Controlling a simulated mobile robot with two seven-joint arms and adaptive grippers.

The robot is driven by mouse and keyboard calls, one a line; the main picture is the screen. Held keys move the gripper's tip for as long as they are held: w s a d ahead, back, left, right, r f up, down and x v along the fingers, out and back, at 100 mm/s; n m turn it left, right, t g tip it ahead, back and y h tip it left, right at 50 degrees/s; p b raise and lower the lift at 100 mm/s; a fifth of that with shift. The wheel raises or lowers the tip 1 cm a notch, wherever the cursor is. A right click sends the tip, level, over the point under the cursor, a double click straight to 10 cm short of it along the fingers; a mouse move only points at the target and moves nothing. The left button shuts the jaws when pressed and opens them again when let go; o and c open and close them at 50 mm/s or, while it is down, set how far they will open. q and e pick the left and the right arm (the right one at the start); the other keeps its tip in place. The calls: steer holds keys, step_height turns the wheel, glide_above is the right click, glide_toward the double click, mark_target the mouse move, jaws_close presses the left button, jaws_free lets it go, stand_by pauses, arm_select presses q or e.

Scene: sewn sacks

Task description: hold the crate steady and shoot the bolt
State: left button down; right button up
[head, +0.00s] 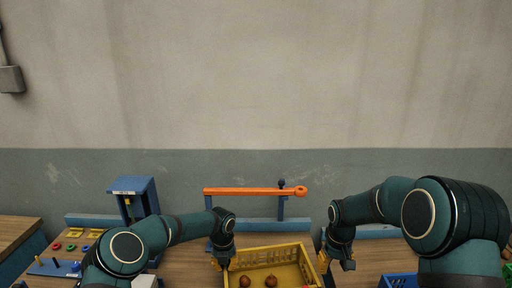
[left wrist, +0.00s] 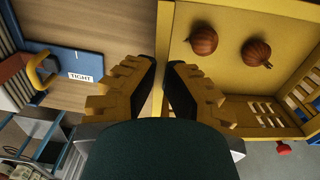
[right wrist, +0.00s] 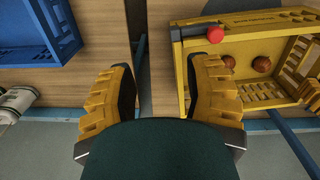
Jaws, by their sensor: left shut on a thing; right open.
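The yellow crate (head: 272,249) stands on the bench with two brown onions inside; they also show in the left wrist view (left wrist: 203,40). My left gripper (head: 223,262) is shut on the crate's left wall, whose rim (left wrist: 170,50) runs between its fingers. A red knob (right wrist: 215,34) sits at the crate's near right corner, beside a dark bar (right wrist: 255,17) along the near wall. How far the bolt is shot is unclear. My right gripper (head: 336,264) is open and empty, just right of the crate, with one finger close to its wall.
A blue crate (right wrist: 25,30) stands to the right. An orange bar (head: 250,191) on blue posts rises behind the yellow crate. A blue board marked TIGHT (left wrist: 65,60) lies left of it.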

steer(key=shift+r, duration=0.75)
jaws_close()
steer(key=w+a+r+n+g+h, duration=0.1)
steer(key=w+a+n+h, duration=0.2)
steer(key=a+n, duration=1.15)
steer(key=s+d+f+m, duration=0.2)
steer(key=d+f, duration=0.2)
steer(key=f, duration=0.6)
